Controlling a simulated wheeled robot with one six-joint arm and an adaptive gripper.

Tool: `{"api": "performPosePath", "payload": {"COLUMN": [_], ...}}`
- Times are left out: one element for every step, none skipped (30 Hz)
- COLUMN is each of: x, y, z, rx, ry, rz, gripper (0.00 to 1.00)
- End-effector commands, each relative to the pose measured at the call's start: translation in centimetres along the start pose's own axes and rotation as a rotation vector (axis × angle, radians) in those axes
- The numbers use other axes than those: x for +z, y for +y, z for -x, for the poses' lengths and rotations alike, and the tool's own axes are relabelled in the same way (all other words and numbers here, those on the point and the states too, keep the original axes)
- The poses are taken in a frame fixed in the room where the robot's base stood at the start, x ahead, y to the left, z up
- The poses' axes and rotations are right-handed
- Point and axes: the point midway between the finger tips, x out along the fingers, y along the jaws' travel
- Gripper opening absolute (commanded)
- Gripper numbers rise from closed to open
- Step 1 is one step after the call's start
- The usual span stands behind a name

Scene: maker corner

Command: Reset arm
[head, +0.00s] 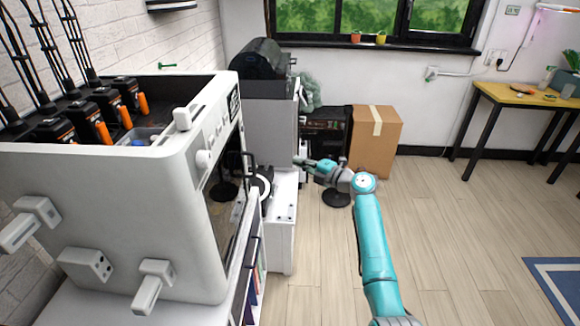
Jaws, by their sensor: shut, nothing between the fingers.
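My teal arm reaches forward from the bottom of the head view, right of the white machine. My gripper (304,161) is at its far end, pointing left, above the right edge of a low white cabinet (283,215). The fingers look small and dark here. They are closed, and no object shows between them. The gripper is in the air, apart from the machine and from the cardboard box behind it.
A large white machine (185,215) with protruding handles fills the left. A cardboard box (375,145) stands on the floor beyond my arm. A yellow-topped table (515,97) stands at the far right. The wooden floor (455,235) right of my arm is clear.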

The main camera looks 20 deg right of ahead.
Motion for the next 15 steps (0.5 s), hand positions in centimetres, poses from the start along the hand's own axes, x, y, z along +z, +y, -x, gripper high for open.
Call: {"api": "performPosePath", "payload": {"x": [0.3,0.4,0.5,0.6,0.6,0.6,0.6,0.6,0.4,0.2,-0.1,-0.6,-1.1,-1.6,-2.5], "y": [0.1,0.0,0.0,0.0,0.0,0.0,-0.1,-0.2,-0.5,-0.9,-1.5,-2.6,-3.5,-4.6,-6.2], "z": [0.1,0.2,0.2,0.3,0.3,0.3,0.3,0.3,0.3,0.4,0.5,0.6,0.8,1.0,1.3], "rx": [0.000,0.000,0.000,0.000,0.000,0.000,-0.001,-0.002,-0.005,-0.008,-0.014,-0.025,-0.034,-0.045,-0.060], "ry": [0.000,0.000,0.001,0.001,0.001,0.001,0.001,0.001,-0.002,-0.005,-0.010,-0.019,-0.027,-0.038,-0.053], "rz": [0.000,0.000,0.000,0.000,0.000,0.000,-0.001,-0.003,-0.010,-0.018,-0.030,-0.054,-0.076,-0.101,-0.141], "gripper": [0.00,0.00,0.00,0.00,0.00,0.00,0.00,0.00,0.00,0.00,0.00,0.00,0.00,0.00,0.00]}}
